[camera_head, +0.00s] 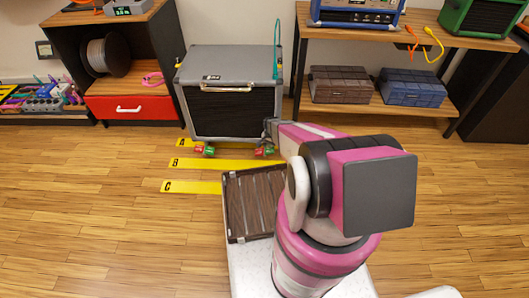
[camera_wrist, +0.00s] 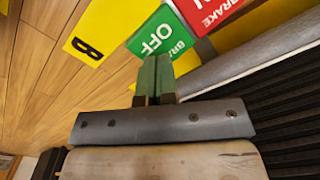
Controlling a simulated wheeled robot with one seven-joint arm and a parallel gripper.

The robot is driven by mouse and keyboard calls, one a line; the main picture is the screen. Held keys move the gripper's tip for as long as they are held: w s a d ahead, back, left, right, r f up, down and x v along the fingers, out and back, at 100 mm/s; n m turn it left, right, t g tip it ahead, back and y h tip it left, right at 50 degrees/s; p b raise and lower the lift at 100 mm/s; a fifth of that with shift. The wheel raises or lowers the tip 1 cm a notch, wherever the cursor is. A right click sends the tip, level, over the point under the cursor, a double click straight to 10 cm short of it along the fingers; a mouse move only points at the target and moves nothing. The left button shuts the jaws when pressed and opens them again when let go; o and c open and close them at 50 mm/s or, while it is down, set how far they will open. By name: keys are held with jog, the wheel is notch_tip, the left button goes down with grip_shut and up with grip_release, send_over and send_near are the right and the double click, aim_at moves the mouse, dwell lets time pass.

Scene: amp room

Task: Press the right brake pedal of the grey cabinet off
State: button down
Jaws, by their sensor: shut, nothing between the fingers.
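The grey cabinet (camera_head: 232,120) stands on the floor against the back wall. Its right brake pedal (camera_head: 265,151) is low by its front right corner, with a green and a red half. In the wrist view the green OFF half (camera_wrist: 160,34) and the red half (camera_wrist: 207,12) fill the top. My gripper (camera_wrist: 157,62) is shut and empty, its fingertips at the lower edge of the OFF half; I cannot tell whether they touch. In the head view my gripper (camera_head: 270,130) is just above the right pedal, partly hidden by my arm. The left brake pedal (camera_head: 204,150) sits apart.
Yellow floor strips marked A (camera_head: 183,143), B (camera_head: 222,164) and C (camera_head: 190,187) lie before the cabinet. A shelf with a red drawer (camera_head: 128,107) is left, a wooden table (camera_head: 425,35) right. A brown slatted tray (camera_head: 229,205) is nearer. Floor is clear at left.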

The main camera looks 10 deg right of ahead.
jog(key=shift+f, duration=1.65)
dwell(1.4)
jog(key=shift+r, duration=3.55)
jog(key=s+a+r+n, duration=0.1)
jog(key=s+r+n, duration=0.1)
jog(key=s+r, duration=0.5)
jog(key=s+a+r+n, duration=0.1)
jog(key=s+r+n, duration=0.2)
jog(key=r, duration=1.5)
jog(key=s+a+r+n, duration=0.1)
jog(key=s+r+n, duration=0.2)
jog(key=s+r, duration=0.8)
notch_tip(320, 180, up, 2)
jog(key=shift+a+r, duration=0.15)
jog(key=shift+a, duration=0.15)
